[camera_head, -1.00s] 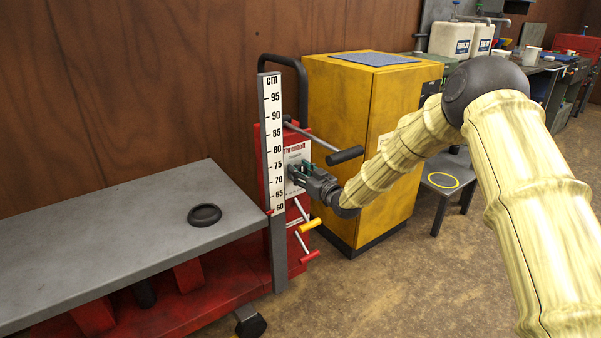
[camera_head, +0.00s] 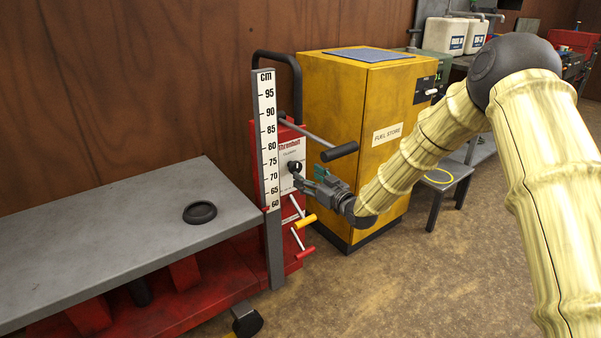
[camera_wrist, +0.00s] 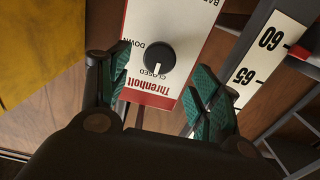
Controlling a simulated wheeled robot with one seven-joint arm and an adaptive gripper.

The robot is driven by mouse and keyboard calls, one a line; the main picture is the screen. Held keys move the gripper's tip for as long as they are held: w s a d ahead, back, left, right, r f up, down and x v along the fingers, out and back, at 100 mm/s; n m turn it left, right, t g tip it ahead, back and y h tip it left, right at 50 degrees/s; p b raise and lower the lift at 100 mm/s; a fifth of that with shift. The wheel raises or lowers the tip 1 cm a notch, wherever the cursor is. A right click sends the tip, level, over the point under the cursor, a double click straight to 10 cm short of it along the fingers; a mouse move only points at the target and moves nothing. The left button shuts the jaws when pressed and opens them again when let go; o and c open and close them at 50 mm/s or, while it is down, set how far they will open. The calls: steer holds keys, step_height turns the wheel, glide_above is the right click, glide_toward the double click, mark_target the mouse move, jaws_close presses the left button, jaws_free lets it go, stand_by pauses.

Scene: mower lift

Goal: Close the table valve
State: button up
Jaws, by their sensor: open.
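The table valve is a round black knob (camera_head: 294,167) on the white panel (camera_head: 290,154) of the red cart column. In the wrist view the knob (camera_wrist: 160,57) lies just ahead of and between my fingertips. A small pale mark on it seems to face the printed word CLOSED; DOWN is printed beside it. My gripper (camera_wrist: 161,85) is open, its green-padded fingers spread on both sides of the knob and apart from it. In the head view my gripper (camera_head: 307,182) is a little right of and below the knob, with a gap between.
A long lever with a black grip (camera_head: 339,152) juts out above my gripper. Yellow (camera_head: 305,221) and red (camera_head: 305,253) handles stick out below. The cm scale (camera_head: 268,140) stands left of the panel. A yellow fuel store cabinet (camera_head: 340,120) is close behind my arm.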

steer(key=shift+v, duration=2.35)
steer(key=s+d+f+m+g+h, duration=0.25)
steer(key=s+f, duration=0.55)
steer(key=f, duration=0.4)
steer(key=s+d+f+m+g+h, duration=0.2)
steer(key=s+f+h, duration=0.1)
steer(key=s+f, duration=0.8)
steer(key=s+d+f+m+g+h, duration=0.1)
steer(key=s+d+f+g, duration=0.15)
steer(key=s+f, duration=0.45)
steer(key=s+d+f+m+g+h, duration=0.1)
steer(key=s+d+f+g, duration=0.2)
steer(key=s, duration=0.7)
steer(key=s+d+f+g+h, duration=0.2)
steer(key=s+f, duration=0.4)
steer(key=s, duration=0.3)
steer(key=s+d+m+g+h, duration=0.1)
steer(key=s+d+g, duration=0.25)
steer(key=s, duration=1.05)
step_height(320, 180, up, 28)
steer(key=p, duration=2.8)
steer(key=shift+w+d+t+p, duration=0.25)
steer(key=shift+w+t+p, duration=0.1)
steer(key=shift+w+t, duration=0.1)
steer(key=shift+r, duration=0.1)
